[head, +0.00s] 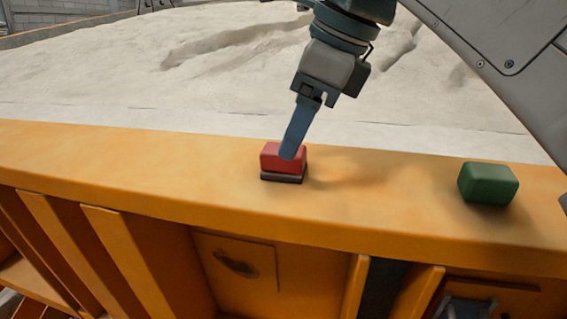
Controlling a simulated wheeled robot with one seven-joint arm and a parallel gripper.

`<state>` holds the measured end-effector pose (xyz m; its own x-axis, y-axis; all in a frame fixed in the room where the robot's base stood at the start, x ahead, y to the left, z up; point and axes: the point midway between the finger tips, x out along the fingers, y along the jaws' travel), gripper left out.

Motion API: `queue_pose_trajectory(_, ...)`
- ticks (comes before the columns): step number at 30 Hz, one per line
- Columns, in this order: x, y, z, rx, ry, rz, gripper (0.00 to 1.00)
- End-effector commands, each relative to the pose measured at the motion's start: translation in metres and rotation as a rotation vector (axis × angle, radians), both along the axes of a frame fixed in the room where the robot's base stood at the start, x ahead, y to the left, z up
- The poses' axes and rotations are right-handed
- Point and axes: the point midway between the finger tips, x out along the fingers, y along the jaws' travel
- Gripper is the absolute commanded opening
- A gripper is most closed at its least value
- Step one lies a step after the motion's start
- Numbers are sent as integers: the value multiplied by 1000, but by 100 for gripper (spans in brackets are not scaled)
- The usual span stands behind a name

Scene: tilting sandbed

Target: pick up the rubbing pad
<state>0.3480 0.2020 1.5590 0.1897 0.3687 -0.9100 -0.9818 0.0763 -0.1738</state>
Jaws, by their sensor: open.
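A red block with a dark layer along its bottom (271,161), which looks like the rubbing pad, lies flat on the orange ledge. My gripper (288,153) comes down from above, tilted, with its blue finger over the red block's top and front right part. The jaws are open; the far finger is hidden behind the near one. I cannot tell whether the finger touches the block.
A green block (488,184) lies on the same orange ledge (120,156), to the right. Pale sand (100,72) fills the bed behind the ledge. The ledge is clear to the left of the red block, and its front edge drops to ribbed orange panels.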

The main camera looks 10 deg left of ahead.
Motion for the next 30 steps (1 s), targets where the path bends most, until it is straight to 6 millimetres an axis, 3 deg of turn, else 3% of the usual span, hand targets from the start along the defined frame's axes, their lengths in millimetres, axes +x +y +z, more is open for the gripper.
queue_pose_trajectory(5, 3, 4, -8, -1, 1, 0, 66)
queue_pose_trajectory(15, 15, 19, -43, 0, 1, 0, 66)
queue_pose_trajectory(25, 17, 21, -49, 0, -1, -1, 66)
queue_pose_trajectory(26, 17, 21, -49, 0, -1, -1, 61)
queue_pose_trajectory(30, 17, 21, -49, 0, 0, -1, 22)
